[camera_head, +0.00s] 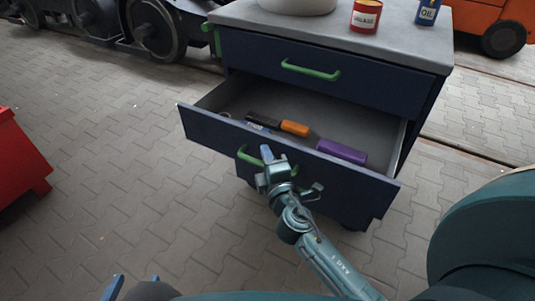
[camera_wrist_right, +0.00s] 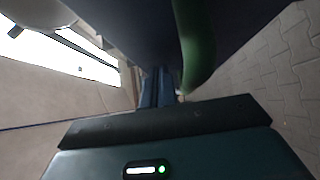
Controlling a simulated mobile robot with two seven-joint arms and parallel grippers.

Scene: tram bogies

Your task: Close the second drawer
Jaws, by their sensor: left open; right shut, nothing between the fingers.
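The second drawer (camera_head: 350,172) of the dark blue cabinet is pulled out, with its inside showing. Its green handle (camera_head: 247,158) is partly hidden behind my right gripper (camera_head: 266,153). My right gripper is shut and empty at the drawer front, beside the handle. In the right wrist view, the shut fingers (camera_wrist_right: 160,85) are close to the green handle (camera_wrist_right: 196,45); I cannot tell whether they touch. My left gripper (camera_head: 134,285) shows only its blue fingertips at the bottom edge of the head view, apart and empty, far from the drawer.
In the drawer lie an orange-and-black tool (camera_head: 293,127) and a purple item (camera_head: 342,151). The top drawer (camera_head: 345,82) is shut. A red can (camera_head: 366,16) and a blue oil can (camera_head: 427,12) stand on the cabinet. A red object (camera_head: 18,165) stands left; paved floor between is clear.

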